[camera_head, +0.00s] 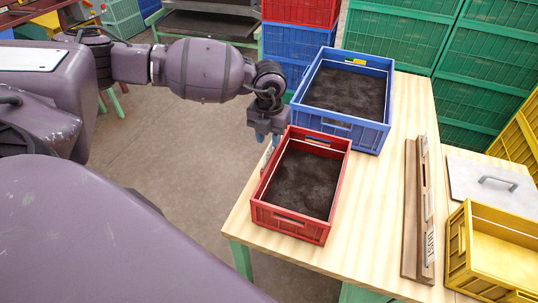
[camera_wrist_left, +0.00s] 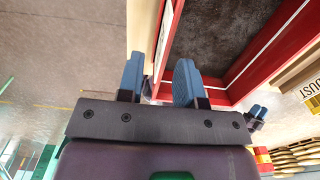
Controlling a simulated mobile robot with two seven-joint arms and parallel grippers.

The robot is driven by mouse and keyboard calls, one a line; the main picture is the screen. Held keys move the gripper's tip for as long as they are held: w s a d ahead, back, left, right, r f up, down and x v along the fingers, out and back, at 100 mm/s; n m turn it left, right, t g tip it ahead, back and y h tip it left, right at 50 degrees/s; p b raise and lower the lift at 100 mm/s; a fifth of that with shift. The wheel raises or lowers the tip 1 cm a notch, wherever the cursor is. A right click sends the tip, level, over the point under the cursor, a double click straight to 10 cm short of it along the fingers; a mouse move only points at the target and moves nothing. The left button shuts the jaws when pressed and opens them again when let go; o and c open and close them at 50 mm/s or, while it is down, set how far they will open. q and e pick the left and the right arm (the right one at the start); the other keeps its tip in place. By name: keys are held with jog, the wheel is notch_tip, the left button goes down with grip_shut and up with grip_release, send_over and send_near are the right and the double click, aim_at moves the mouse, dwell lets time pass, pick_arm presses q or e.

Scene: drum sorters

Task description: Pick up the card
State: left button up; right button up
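A pale card (camera_head: 266,157) stands at the left outer side of the red crate (camera_head: 263,213), near its back corner. In the left wrist view a pale strip with red on it, probably this card (camera_wrist_left: 163,38), stands upright along the crate wall, between the finger lines. My left gripper (camera_head: 268,135) is at that back left corner, pointing down. In the left wrist view its blue fingers (camera_wrist_left: 158,80) are apart, one on each side of the strip; contact cannot be told. Small blue tips (camera_wrist_left: 257,112) at the right may be my right gripper, too small to read.
A blue crate (camera_head: 357,131) with dark fill stands behind the red crate, also dark-filled. A wooden rack (camera_head: 411,215) holds several cards, one reading DUST (camera_head: 430,245). A yellow crate (camera_head: 459,250) and a grey lid (camera_head: 475,178) are at right. Bare table (camera_head: 365,215) lies between crate and rack.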

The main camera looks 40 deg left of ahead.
aim_at(269, 147)
pick_arm(q)
jog(key=shift+d+f, duration=0.1)
jog(key=shift+f, duration=1.85)
grip_shut()
